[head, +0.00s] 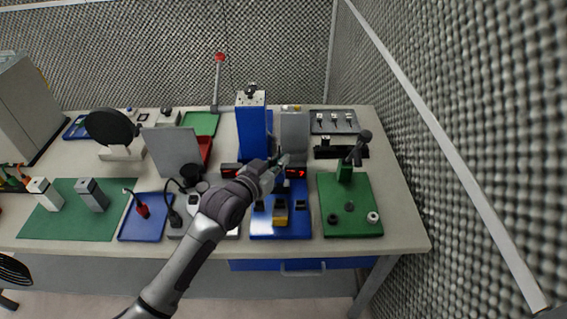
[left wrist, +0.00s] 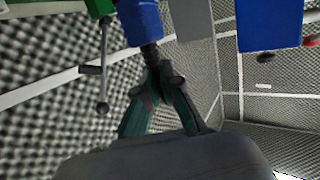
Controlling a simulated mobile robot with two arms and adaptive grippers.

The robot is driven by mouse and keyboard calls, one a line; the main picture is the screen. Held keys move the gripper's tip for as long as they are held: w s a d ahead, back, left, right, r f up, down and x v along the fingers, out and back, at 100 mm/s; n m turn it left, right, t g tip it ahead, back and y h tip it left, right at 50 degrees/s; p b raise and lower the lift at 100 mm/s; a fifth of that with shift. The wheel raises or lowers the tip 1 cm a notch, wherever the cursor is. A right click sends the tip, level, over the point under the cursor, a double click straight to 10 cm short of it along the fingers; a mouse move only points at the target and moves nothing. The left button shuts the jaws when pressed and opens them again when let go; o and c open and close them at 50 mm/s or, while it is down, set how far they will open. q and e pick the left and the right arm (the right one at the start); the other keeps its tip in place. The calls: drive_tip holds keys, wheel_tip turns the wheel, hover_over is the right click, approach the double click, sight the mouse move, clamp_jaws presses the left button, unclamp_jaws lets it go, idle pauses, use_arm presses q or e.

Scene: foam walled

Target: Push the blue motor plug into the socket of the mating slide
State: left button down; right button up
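My left gripper (head: 281,164) is over the back of a blue board (head: 293,228), among small dark parts. In the left wrist view its two green-dark fingers (left wrist: 157,72) converge on a dark stem. That stem runs into a blue body (left wrist: 141,22), which looks like the motor plug; the fingers appear shut on it. In the head view the plug is largely hidden by the gripper. I cannot clearly tell the mating slide or its socket; a yellow block (head: 281,214) sits on the blue board. My right gripper is not in view.
A tall blue tower (head: 252,133) and an upright grey plate (head: 295,130) stand behind the gripper. Red-lit displays (head: 297,173) are close by. A green board (head: 355,222) with a black-levered green block (head: 345,173) is at the right. Foam walls (head: 440,60) enclose the bench.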

sight(277, 179)
use_arm(q)
drive_tip(key=shift+w, duration=0.15)
drive_tip(key=shift+r+p, duration=0.1)
drive_tip(key=shift+p, duration=0.2)
drive_tip(key=shift+s+f+b, duration=0.2)
drive_tip(key=shift+f+b, duration=0.6)
drive_tip(key=shift+f, duration=0.3)
drive_tip(key=shift+f+b, duration=0.6)
drive_tip(key=shift+f, duration=0.25)
drive_tip(key=shift+f+b, duration=0.6)
drive_tip(key=shift+f, duration=0.45)
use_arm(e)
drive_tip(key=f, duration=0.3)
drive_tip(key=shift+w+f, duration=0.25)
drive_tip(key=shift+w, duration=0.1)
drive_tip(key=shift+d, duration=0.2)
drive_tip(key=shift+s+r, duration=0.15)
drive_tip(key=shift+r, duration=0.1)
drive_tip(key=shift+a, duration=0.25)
